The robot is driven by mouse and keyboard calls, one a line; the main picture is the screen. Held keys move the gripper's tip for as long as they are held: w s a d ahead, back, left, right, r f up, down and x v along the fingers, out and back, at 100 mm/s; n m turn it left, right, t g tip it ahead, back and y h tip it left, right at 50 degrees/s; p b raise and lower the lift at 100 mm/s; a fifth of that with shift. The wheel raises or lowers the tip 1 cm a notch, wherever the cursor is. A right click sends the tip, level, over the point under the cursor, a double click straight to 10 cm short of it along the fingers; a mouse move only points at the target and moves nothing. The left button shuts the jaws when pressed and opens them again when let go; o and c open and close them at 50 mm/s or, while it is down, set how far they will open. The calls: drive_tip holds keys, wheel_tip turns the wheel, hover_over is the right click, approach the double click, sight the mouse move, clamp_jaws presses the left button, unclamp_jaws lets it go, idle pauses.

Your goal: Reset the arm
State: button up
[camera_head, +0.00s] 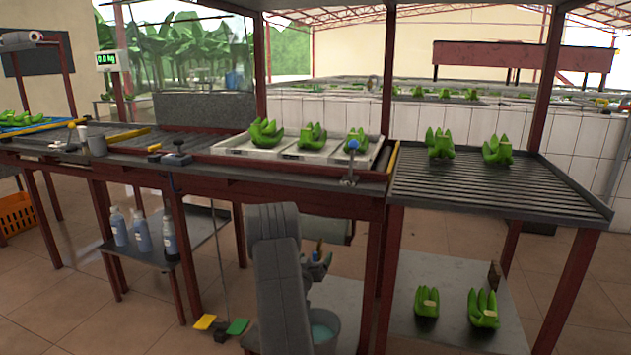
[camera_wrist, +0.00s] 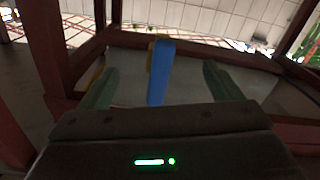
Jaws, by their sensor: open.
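My arm is folded low in front of the packing table in the head view. My gripper (camera_head: 318,268) is partly hidden behind my own arm links, under the table. In the wrist view my gripper (camera_wrist: 161,84) is open, with one green finger at each side. A blue upright thing (camera_wrist: 160,72) with a yellow-brown edge shows between the fingers, apart from both. I cannot tell what it is or how far off it is.
The table holds a white tray (camera_head: 228,149) of green banana clusters. The slatted rack (camera_head: 470,190) at right holds more clusters. Bottles (camera_head: 142,232) stand on a low shelf at left. A bucket (camera_head: 326,328) stands close below my gripper. Red posts and table legs surround it.

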drive_tip(key=shift+d+m, duration=0.1)
drive_tip(key=shift+m, duration=1.2)
drive_tip(key=shift+r, duration=0.15)
